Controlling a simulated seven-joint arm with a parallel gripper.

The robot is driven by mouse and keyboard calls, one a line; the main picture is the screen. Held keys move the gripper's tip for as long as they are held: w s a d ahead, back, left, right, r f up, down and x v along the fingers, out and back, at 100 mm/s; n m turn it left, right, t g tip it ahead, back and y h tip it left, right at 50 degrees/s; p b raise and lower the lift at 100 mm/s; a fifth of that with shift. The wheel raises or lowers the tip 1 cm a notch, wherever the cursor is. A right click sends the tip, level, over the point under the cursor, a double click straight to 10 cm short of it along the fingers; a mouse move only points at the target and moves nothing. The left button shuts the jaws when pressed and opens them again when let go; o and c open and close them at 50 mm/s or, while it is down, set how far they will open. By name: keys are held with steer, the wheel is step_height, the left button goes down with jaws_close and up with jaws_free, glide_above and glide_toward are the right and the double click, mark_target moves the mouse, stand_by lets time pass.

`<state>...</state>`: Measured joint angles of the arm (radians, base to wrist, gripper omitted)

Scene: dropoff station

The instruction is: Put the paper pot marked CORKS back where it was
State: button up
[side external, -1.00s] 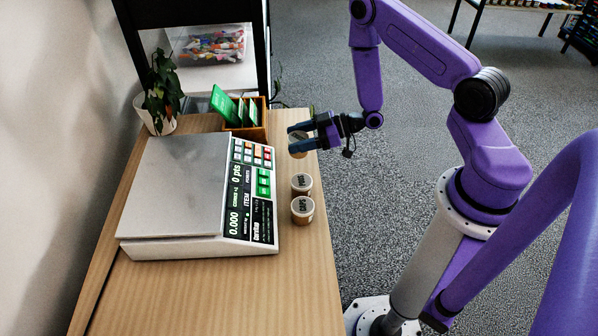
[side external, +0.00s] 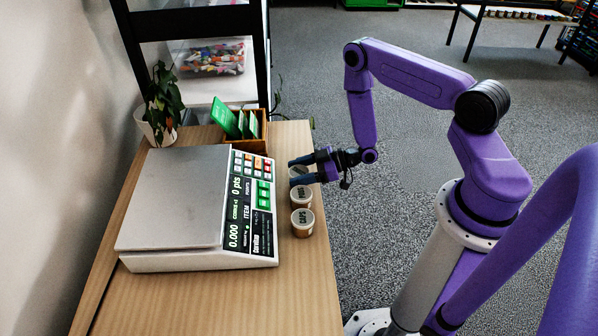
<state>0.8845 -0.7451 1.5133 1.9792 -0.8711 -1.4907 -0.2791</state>
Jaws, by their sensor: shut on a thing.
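My gripper (side external: 296,174) is shut on a paper pot (side external: 297,171) by the right edge of the desk. The fingers and hand cover most of this pot; only part of its pale lid shows between them, and its label cannot be read. I cannot tell whether its base touches the desk. Two similar brown paper pots with pale lids stand upright in a line in front of it. The nearer one is marked CAPS (side external: 302,221). The middle pot (side external: 301,195) has a label that looks like PODS, and the held pot is just behind it.
A counter scale (side external: 180,205) with a metal plate and a green-lit keypad stands left of the pots. A wooden box (side external: 258,127) with green cards and a potted plant (side external: 160,105) stand behind. The desk's right edge (side external: 333,250) is close to the pots.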

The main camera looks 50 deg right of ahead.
steer(key=o, duration=0.9)
steer(key=shift+f, duration=0.1)
